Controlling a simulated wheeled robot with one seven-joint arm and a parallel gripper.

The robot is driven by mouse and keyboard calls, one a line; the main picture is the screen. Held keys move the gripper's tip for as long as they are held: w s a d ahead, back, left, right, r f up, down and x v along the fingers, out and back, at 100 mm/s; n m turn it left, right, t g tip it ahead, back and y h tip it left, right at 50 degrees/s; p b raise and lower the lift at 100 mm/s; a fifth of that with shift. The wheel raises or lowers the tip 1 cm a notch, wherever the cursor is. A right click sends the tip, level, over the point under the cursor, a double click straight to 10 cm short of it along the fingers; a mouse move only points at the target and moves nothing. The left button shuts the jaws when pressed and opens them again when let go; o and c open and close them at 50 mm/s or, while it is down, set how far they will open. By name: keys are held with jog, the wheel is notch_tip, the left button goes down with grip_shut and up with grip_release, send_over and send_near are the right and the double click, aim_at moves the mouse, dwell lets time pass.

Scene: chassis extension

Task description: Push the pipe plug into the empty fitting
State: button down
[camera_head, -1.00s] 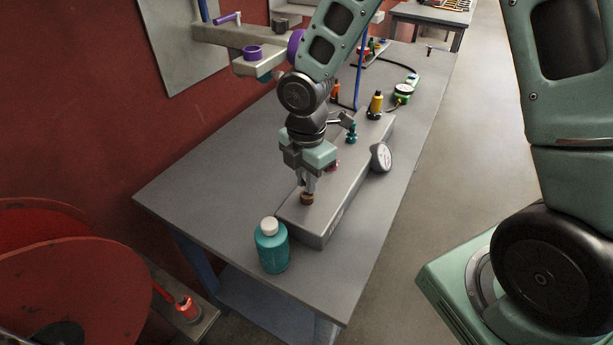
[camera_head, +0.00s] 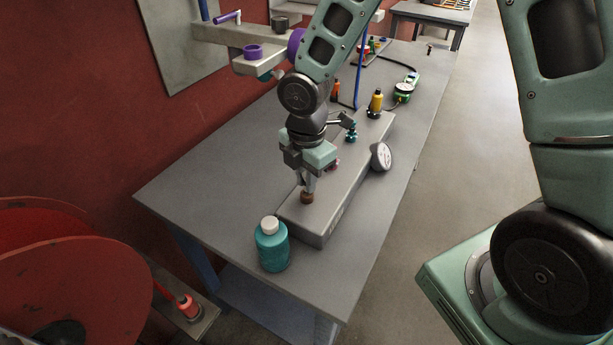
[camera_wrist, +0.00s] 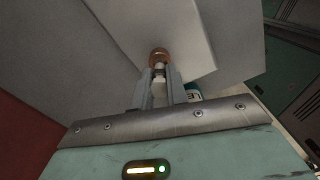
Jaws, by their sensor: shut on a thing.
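My gripper (camera_head: 308,190) points down over the near end of a grey block-shaped base (camera_head: 330,200) on the workbench. A copper-brown round fitting (camera_head: 307,198) stands on that end, directly under the fingertips. In the wrist view the gripper (camera_wrist: 160,72) is shut on a pale metal plug (camera_wrist: 159,74), and the plug's far end meets the copper fitting (camera_wrist: 159,54). The plug looks in line with the fitting. How deep it sits cannot be told. In the head view the fingers mostly hide the plug.
A teal bottle with a white cap (camera_head: 272,245) stands left of the base's near end. A round gauge (camera_head: 381,157), a teal valve (camera_head: 351,132) and a yellow bottle (camera_head: 376,102) are farther along. The bench's left side (camera_head: 215,180) is clear.

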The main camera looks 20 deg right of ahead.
jog(key=shift+f+b, duration=0.55)
jog(key=shift+f, duration=0.3)
jog(key=c, duration=1.3)
grip_release()
notch_tip(320, 180, up, 17)
jog(key=shift+r+p, duration=0.2)
jog(key=shift+p, duration=0.4)
jog(key=s+a+f+m, duration=0.1)
jog(key=s+a+m, duration=0.1)
jog(key=s+m, duration=0.2)
jog(key=s+a+m, duration=0.2)
jog(key=s+m, duration=0.3)
jog(key=s, duration=0.4)
jog(key=s+a+f+m, duration=0.1)
jog(key=s+a+m, duration=0.1)
jog(key=s+m, duration=0.2)
jog(key=shift+s+f+m+y, duration=0.15)
jog(key=shift+s+f+m, duration=0.05)
jog(key=shift+s, duration=0.55)
jog(key=shift+s+f+m+y, duration=0.15)
jog(key=shift+s+m, duration=0.05)
jog(key=shift+s, duration=0.55)
